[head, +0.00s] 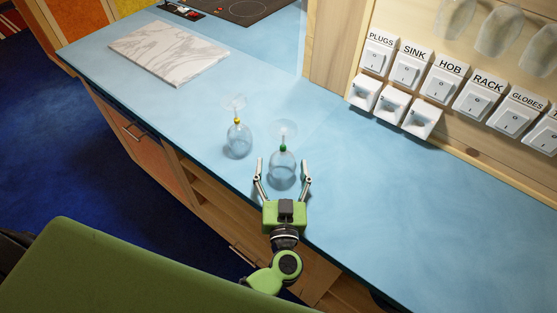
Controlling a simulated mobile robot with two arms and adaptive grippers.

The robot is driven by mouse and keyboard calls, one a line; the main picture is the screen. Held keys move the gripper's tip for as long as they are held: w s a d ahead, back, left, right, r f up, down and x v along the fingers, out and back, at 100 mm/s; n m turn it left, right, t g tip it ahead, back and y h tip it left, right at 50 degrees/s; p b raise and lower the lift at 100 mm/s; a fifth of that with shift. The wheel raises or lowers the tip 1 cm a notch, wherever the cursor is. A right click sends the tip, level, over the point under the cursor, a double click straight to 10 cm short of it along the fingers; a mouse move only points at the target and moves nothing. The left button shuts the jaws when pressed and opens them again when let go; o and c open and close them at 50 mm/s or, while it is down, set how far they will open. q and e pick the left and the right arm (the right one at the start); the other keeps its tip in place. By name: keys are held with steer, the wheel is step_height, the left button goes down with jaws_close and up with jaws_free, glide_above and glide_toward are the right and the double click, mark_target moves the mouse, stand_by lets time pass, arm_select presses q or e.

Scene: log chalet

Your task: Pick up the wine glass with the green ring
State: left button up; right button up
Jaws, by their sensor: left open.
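The wine glass with the green ring (282,168) is clear and appears to stand upside down on the blue counter, bowl low and foot up. Its green ring is on the stem just above the bowl. My left gripper (282,163) is open, with one finger on each side of the bowl in the picture. Contact between the fingers and the glass cannot be told. A similar glass with a yellow ring (238,140) stands just to the left, also foot up. My right gripper is not in view.
The blue counter (400,220) is clear to the right. A marble board (168,52) lies at the back left, with a dark hob (238,8) behind. Labelled switches (427,85) line the wall at right, below hanging glasses (498,33). Drawers and shelves are below the counter's front edge.

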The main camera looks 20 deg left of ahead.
arm_select(q)
steer(key=c, duration=1)
steer(key=shift+r, duration=0.1)
